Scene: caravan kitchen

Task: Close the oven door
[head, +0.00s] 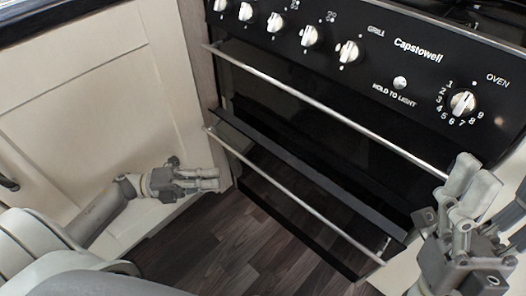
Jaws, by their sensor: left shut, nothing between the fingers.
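The black oven front has an upper door with a long silver handle (325,112) and a lower oven door (300,225) with its own silver bar handle (290,193). The lower door's top edge (310,172) stands out from the front, so this door looks partly open. My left gripper (217,179) is shut and empty, low beside the left side of the lower door, apart from its handle. My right gripper (474,185) is at the right, fingers pointing up, near the right end of the upper handle; whether it touches or is open is unclear.
A control panel with several knobs (310,36) runs above the doors, with the hob (490,15) on top. A cream cupboard (80,100) stands to the left. Dark wood floor (220,250) is clear in front of the oven.

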